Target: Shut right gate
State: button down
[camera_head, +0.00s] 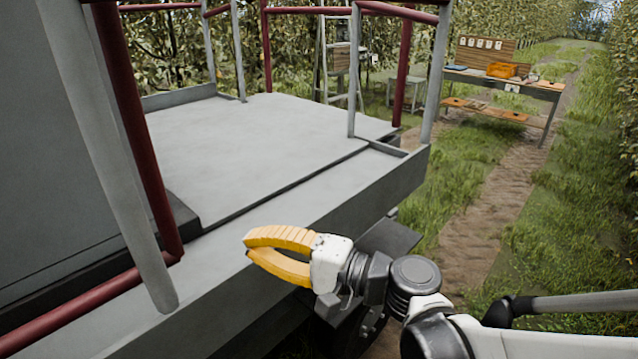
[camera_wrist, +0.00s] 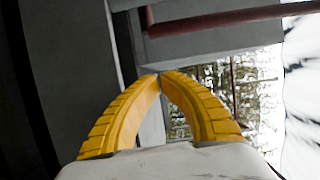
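The grey platform (camera_head: 260,140) has red rails and grey posts around its deck. At its right corner, a short railing section (camera_head: 400,12) has a red top bar and two grey uprights. At the near left, a red post (camera_head: 135,120) stands close to a slanted grey tube (camera_head: 120,160). I cannot tell for certain which part is the right gate. My gripper (camera_head: 248,247) is in front of the platform's near edge, pointing left, apart from the rails. Its yellow fingers meet at the tips with nothing held; the wrist view shows the same (camera_wrist: 160,76).
A workbench (camera_head: 505,82) with an orange crate (camera_head: 503,70) stands at the back right. A ladder (camera_head: 338,60) stands behind the platform. A dirt path (camera_head: 500,210) with grass on both sides runs free along the right. Leafy hedges line the background.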

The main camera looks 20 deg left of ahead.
aim_at(167, 257)
jog(key=s+a+r+n+g+b, duration=0.1)
jog(key=s+a+n+g+b, duration=0.1)
jog(key=a, duration=0.7)
jog(key=shift+s+a+r+g+b, duration=0.3)
jog(key=shift+g+b, duration=0.3)
jog(key=shift+g, duration=0.4)
jog(key=s, duration=0.1)
jog(key=s+a, duration=0.1)
jog(key=s, duration=0.1)
jog(key=s+a, duration=0.1)
jog(key=s, duration=0.1)
jog(key=shift+s+a+p, duration=0.1)
jog(key=shift+s+p, duration=0.15)
jog(key=shift+p, duration=0.05)
jog(key=shift+w, duration=0.1)
